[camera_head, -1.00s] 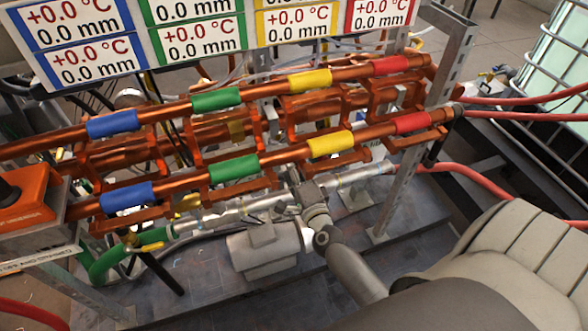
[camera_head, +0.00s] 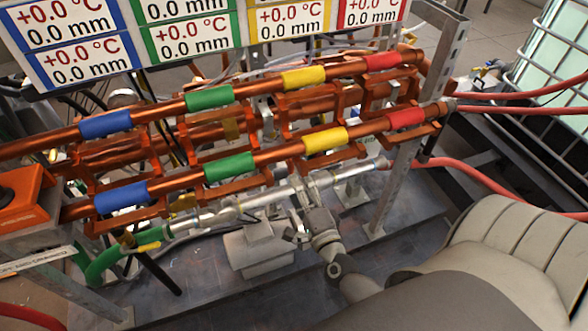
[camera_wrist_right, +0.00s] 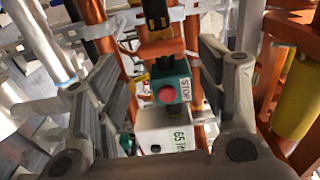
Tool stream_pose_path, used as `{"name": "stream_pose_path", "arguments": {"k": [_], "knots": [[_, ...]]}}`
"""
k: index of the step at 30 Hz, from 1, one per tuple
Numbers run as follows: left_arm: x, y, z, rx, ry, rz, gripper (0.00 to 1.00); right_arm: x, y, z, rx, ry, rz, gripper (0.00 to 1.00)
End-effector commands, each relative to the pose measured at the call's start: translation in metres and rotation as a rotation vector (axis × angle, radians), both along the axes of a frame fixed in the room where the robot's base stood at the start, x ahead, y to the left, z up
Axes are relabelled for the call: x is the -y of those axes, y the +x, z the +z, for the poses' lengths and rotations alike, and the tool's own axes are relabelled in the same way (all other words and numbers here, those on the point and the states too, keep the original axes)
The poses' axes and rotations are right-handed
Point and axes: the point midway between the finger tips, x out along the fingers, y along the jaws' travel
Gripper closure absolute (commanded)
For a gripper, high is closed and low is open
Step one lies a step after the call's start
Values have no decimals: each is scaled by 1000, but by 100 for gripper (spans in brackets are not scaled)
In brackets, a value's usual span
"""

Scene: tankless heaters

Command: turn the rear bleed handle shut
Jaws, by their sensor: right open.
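My right gripper (camera_head: 308,194) is in front of the lower copper pipe, by the silvery horizontal pipe (camera_head: 270,198), below the yellow band. In the right wrist view its two grey fingers (camera_wrist_right: 160,75) stand wide apart, with nothing held between them. I cannot tell for certain which part is the rear bleed handle. My left gripper is not in view.
Copper pipes with blue, green, yellow and red bands (camera_head: 405,119) run across. A grey steel post (camera_head: 405,170) stands right of the gripper. The wrist view shows a red stop button (camera_wrist_right: 168,95) on a green box beyond the fingers. A grey box (camera_head: 258,250) lies below.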

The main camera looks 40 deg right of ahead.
Motion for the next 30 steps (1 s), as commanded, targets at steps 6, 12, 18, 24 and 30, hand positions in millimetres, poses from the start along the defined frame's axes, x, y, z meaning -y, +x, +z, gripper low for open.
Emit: {"name": "stream_pose_path", "arguments": {"k": [6, 12, 18, 24, 30], "knots": [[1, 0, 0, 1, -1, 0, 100, -7, -29, -1, -2, 0, 1, 36], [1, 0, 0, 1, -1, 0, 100, -9, -37, 0, 0, 1, 1, 36], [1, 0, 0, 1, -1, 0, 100, -9, -37, 0, 0, 1, 1, 36], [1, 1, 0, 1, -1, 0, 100, -9, -37, 0, 0, 1, 0, 36], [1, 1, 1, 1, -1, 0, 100, -11, -37, -7, -17, -14, 8, 36]]}}
